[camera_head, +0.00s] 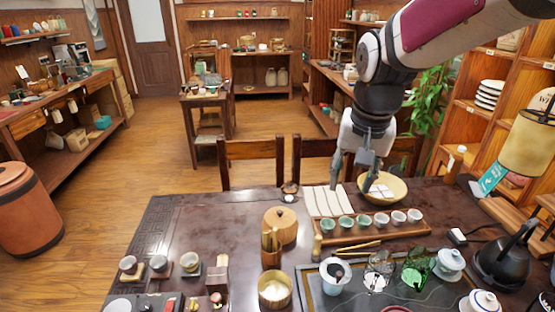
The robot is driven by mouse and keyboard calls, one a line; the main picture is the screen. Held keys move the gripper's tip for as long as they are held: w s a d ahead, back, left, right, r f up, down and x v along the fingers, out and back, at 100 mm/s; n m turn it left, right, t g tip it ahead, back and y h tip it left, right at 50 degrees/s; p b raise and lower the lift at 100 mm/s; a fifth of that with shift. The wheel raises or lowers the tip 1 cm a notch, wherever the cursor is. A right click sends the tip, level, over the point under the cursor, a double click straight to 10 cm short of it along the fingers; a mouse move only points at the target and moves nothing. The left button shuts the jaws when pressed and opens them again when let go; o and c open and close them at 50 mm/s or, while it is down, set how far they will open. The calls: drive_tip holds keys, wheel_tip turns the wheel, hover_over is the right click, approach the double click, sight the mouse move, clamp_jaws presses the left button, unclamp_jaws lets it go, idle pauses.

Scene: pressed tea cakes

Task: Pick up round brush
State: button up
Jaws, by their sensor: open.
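My gripper (352,181) is open and points down over the back of the dark table (185,225). It is above the area between the white folded cloths (322,201) and the wooden bowl (398,188). A small upright light-brown thing (317,247) stands at the left end of the cup tray, well in front of my gripper; it may be the round brush, but it is too small to be sure. Nothing shows between my fingers.
Several small cups stand on a wooden tray (420,231). A lidded wooden pot (280,224), a tool holder (271,249) and a wooden cup (275,289) stand left of it. A black kettle (500,262) is at the right. The table's left back is clear.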

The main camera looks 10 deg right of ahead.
drive_tip(key=w+f+m+g+p, duration=0.1)
drive_tip(key=w+f+m, duration=0.1)
drive_tip(key=w+f, duration=0.35)
drive_tip(key=m+g+p, duration=0.2)
drive_tip(key=m+p, duration=0.1)
drive_tip(key=m, duration=0.1)
approach(318, 246)
wheel_tip(318, 246, down, 5)
drive_tip(key=shift+d+f+p, duration=0.1)
drive_tip(key=shift+d+p, duration=0.05)
drive_tip(key=shift+p, duration=0.7)
drive_tip(key=shift+w+d+f+p, duration=0.1)
drive_tip(key=shift+w+f+p, duration=0.1)
drive_tip(key=shift+f, duration=0.8)
drive_tip(key=shift+w+a+f+p, duration=0.1)
drive_tip(key=shift+f+p, duration=0.05)
drive_tip(key=shift+f, duration=0.85)
drive_tip(key=shift+w+d+f+p, duration=0.1)
drive_tip(key=shift+f+p, duration=0.1)
drive_tip(key=shift+f, duration=0.8)
clamp_jaws()
